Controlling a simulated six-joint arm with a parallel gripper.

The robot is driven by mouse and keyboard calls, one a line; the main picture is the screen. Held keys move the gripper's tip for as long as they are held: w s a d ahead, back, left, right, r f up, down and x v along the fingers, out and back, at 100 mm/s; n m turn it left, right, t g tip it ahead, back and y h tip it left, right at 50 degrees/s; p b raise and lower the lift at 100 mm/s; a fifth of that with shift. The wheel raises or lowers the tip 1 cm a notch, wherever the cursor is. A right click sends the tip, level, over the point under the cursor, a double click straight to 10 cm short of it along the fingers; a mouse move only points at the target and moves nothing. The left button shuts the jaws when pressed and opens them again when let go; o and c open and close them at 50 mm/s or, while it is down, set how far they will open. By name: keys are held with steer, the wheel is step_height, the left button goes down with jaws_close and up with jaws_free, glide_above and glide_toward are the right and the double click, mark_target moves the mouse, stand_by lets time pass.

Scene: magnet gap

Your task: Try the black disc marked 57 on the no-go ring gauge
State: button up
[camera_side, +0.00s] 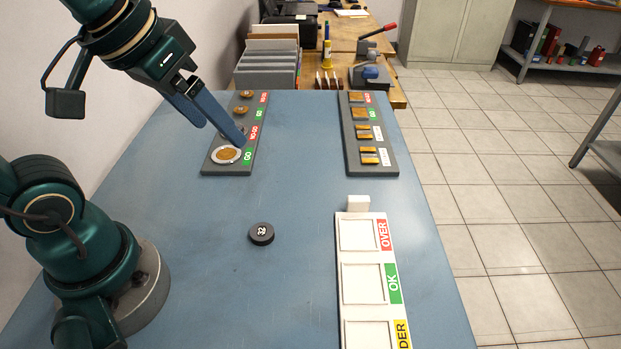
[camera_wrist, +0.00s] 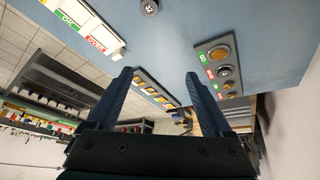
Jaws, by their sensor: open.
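The only black disc (camera_side: 261,233) lies flat on the blue table, marking up; it also shows in the wrist view (camera_wrist: 149,7). Its white digits are small and look more like 32 than 57. The left grey gauge plate (camera_side: 216,168) carries a large GO ring nearest, then a NO-GO ring (camera_wrist: 225,71), then a smaller GO and NO-GO pair. In the side view my finger partly hides the nearer NO-GO ring. My gripper (camera_side: 222,132) is open and empty, its blue fingers over this plate in the side view and wide apart in the wrist view (camera_wrist: 158,76).
A white sorting tray (camera_side: 352,214) with OVER, OK and a partly cut-off yellow label stands front right, its visible pockets empty. A second grey gauge plate (camera_side: 385,173) with gap gauges stands at the back right. The table around the disc is clear.

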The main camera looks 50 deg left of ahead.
steer(key=shift+m, duration=0.8)
steer(key=s+f, duration=0.1)
steer(key=s+d+f, duration=0.1)
steer(key=s+f, duration=0.1)
steer(key=shift+s+f, duration=0.2)
